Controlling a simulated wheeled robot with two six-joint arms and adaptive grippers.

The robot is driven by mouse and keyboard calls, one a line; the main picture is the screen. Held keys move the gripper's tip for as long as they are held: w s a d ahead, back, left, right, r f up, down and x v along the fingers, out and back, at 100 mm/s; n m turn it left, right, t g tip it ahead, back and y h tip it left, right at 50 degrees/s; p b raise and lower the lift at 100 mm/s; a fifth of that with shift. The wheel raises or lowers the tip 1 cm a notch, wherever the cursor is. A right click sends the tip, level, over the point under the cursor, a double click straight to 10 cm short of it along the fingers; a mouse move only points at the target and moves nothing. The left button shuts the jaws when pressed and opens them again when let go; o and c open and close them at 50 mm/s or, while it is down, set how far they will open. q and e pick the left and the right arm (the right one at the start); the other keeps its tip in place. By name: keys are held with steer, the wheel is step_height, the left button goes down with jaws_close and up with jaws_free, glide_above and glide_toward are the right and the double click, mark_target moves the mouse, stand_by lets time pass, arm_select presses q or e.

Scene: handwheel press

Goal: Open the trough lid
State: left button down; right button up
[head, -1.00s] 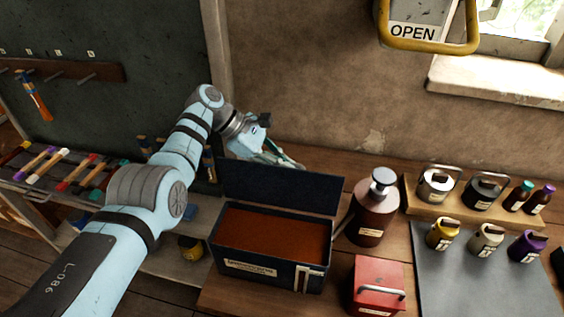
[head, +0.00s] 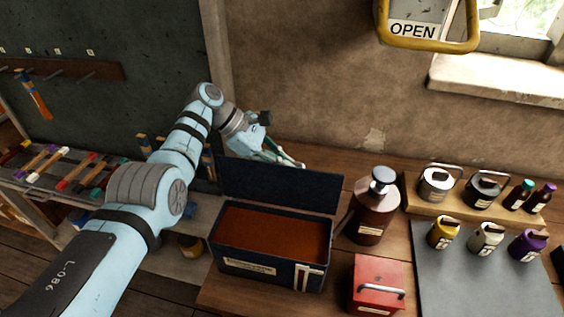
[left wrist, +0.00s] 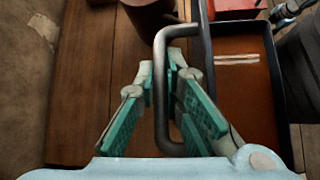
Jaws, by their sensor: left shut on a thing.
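The trough (head: 270,272) is a dark box with a reddish-brown inside, standing at the left end of the wooden bench. Its dark lid (head: 280,188) stands raised, about upright, along the rear edge. My left gripper (head: 285,158) is behind the lid, with its fingertips partly hidden in the head view. In the left wrist view, the green-padded fingers of my left gripper (left wrist: 165,80) are shut on the grey bar handle (left wrist: 160,105) at the lid's outer face. The trough inside (left wrist: 245,85) shows beyond the lid edge. My right gripper is not in view.
A brown pump bottle (head: 372,215) stands close to the trough's right side. A red box (head: 377,285) with a handle is at the front right. Several jars stand farther right, on a wooden board (head: 410,205) and a grey mat (head: 430,295). The wall is close behind my left gripper.

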arm_select(q)
steer(key=shift+w+a+f, duration=0.1)
steer(key=shift+w+f, duration=0.05)
steer(key=shift+f, duration=0.15)
steer(key=c, duration=2)
jaws_free()
steer(key=shift+c, duration=0.2)
steer(key=shift+o, duration=0.4)
steer(key=shift+w+d+f, duration=0.2)
steer(key=shift+w+f, duration=0.05)
steer(key=shift+w, duration=0.3)
steer(key=shift+r, duration=0.15)
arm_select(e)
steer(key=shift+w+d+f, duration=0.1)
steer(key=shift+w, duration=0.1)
arm_select(q)
steer(key=shift+w, duration=0.15)
